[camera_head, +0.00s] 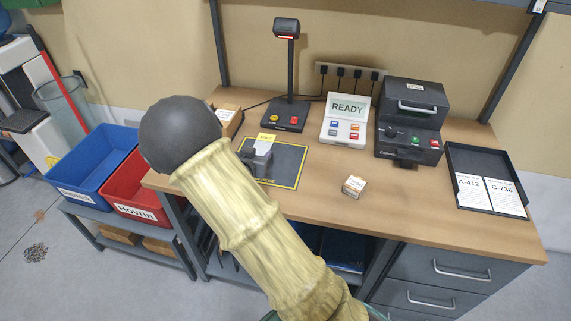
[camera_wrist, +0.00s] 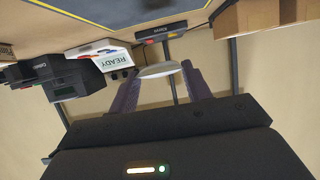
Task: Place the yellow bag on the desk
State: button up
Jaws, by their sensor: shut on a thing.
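A small yellow thing, likely the yellow bag (camera_head: 265,137), shows just beyond my gripper (camera_head: 261,152) in the head view. In the wrist view a pale, flat edge (camera_wrist: 158,71) lies between the two fingertips of my gripper (camera_wrist: 159,79), which is shut on it. Its yellow face does not show there. My gripper is over the dark mat with a yellow border (camera_head: 288,170) on the wooden desk (camera_head: 320,207). I cannot tell whether the bag touches the mat. My arm hides part of the mat and the desk's front left.
A scanner stand (camera_head: 290,75), a READY panel (camera_head: 346,117) and a black printer (camera_head: 409,115) stand at the back. A small box (camera_head: 353,186) lies right of the mat, a brown carton (camera_head: 229,120) behind left. A black tray (camera_head: 462,155) holds cards. Bare desk lies between.

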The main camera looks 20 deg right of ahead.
notch_tip(320, 180, down, 5)
jog(key=shift+f, duration=0.15)
jog(key=shift+f+p, duration=0.3)
jog(key=shift+f, duration=1.8)
jog(key=shift+f, duration=0.2)
jog(key=o, duration=1)
jog(key=shift+c, duration=0.2)
jog(key=shift+r, duration=0.2)
